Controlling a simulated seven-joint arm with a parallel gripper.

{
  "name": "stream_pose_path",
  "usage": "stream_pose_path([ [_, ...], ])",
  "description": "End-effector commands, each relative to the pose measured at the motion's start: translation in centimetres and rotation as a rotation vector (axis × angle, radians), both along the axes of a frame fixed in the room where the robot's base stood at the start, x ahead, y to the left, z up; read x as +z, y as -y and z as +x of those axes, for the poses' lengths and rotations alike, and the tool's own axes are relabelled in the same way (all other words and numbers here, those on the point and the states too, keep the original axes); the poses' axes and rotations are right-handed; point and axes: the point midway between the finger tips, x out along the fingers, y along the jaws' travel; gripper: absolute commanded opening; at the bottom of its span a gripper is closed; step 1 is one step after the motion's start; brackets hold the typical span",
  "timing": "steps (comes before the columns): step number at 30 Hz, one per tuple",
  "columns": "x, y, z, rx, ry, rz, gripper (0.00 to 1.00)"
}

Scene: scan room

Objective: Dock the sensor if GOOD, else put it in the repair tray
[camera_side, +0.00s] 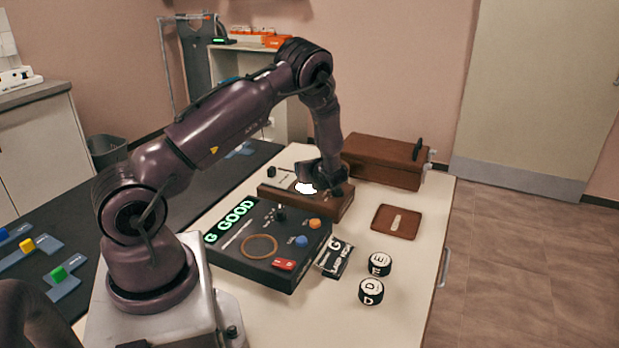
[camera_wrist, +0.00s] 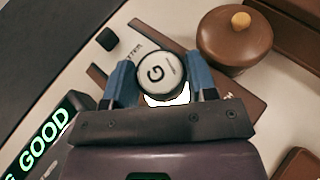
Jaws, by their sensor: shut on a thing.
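The sensor (camera_wrist: 160,74), a round puck with a pale top marked G, sits between the two blue fingers of my gripper (camera_wrist: 160,84) in the wrist view. The fingers are shut on it. In the side view, my gripper (camera_side: 312,184) is over a low brown wooden block (camera_side: 330,207); I cannot tell whether the sensor touches it. A bright white patch covers part of the grip. The black test console (camera_side: 225,258) shows green text "G GOOD" on its display (camera_side: 232,218). A flat brown tray (camera_side: 396,221) with a pale strip lies at the right.
Two black pucks marked D (camera_side: 372,292) and E (camera_side: 380,264) stand at the front right. A card marked G (camera_side: 336,258) lies beside the console. A brown box (camera_side: 385,162) is behind. A round brown lidded pot (camera_wrist: 235,45) is close to my gripper in the wrist view.

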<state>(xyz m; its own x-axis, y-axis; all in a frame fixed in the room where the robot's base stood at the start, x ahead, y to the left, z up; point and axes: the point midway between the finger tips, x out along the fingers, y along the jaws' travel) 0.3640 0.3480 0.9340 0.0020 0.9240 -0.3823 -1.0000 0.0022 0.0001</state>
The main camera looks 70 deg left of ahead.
Motion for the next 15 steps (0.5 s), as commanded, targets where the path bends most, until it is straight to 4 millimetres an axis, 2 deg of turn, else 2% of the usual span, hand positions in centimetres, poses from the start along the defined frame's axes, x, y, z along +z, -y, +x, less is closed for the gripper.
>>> stream_pose_path([
  [3, -2.0, -0.1, 0.0, 0.001, -0.004, -0.001, 0.22],
  [6, -2.7, -0.1, 0.1, 0.001, -0.001, 0.0, 0.22],
  [15, -2.9, -0.1, 0.1, 0.001, 0.001, 0.0, 0.22],
])
